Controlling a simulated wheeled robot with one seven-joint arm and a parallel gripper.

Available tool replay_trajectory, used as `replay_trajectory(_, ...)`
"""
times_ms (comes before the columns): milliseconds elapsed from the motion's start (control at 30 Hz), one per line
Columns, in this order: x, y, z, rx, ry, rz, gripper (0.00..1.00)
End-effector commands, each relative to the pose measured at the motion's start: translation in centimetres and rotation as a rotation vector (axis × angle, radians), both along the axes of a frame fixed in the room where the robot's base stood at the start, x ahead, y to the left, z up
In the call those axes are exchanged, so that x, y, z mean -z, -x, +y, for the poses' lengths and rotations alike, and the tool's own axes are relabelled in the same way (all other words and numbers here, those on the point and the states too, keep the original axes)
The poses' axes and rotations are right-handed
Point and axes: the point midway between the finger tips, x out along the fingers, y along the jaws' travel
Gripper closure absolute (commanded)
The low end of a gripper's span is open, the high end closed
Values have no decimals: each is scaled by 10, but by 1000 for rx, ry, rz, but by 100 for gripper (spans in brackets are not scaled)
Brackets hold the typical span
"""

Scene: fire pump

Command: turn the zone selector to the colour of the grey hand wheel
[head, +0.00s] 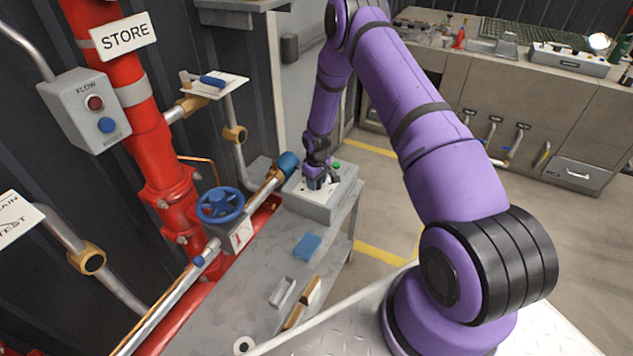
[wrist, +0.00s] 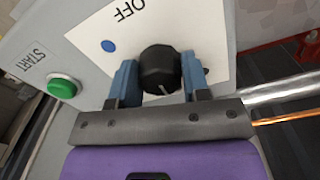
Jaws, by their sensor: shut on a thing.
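The zone selector is a black round knob (wrist: 157,66) with a pale pointer line, on a white plate (wrist: 100,24) marked OFF. The line points toward the bottom of the wrist view, slightly right. A blue dot (wrist: 108,46) lies left of the knob; a dark dot shows partly beside the right finger. My gripper (wrist: 160,80) has its two blue fingers on either side of the knob, shut on it. In the head view my gripper (head: 317,180) is over the grey control box (head: 318,208) and hides the knob. The hand wheel (head: 220,204) on the red pipework looks blue, not grey.
A green START button (wrist: 62,88) sits left of my gripper. The grey bench (head: 255,290) holds a blue cloth (head: 307,246) and small blocks. Red pipes (head: 160,170) and a grey FLOW box (head: 86,108) stand at left. A silver pipe (wrist: 280,92) passes close at right.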

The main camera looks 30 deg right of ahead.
Motion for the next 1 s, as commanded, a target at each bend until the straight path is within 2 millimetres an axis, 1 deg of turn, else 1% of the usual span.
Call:
replay_trajectory(100,-1,-1,-1,1,0,-2,80)
replay_trajectory(133,-1,-1,-1,1,0,-2,52)
replay_trajectory(167,-1,-1,-1,1,0,-2,45)
replay_trajectory(200,-1,-1,0,1,0,-2,36)
replay_trajectory(233,0,-1,0,1,0,-2,31)
replay_trajectory(500,-1,0,0,1,1,-1,31)
replay_trajectory(633,-9,-1,0,1,0,-2,31)
replay_trajectory(767,-28,-1,0,1,1,-3,31)
replay_trajectory(1000,-72,-1,0,1,1,-3,31)
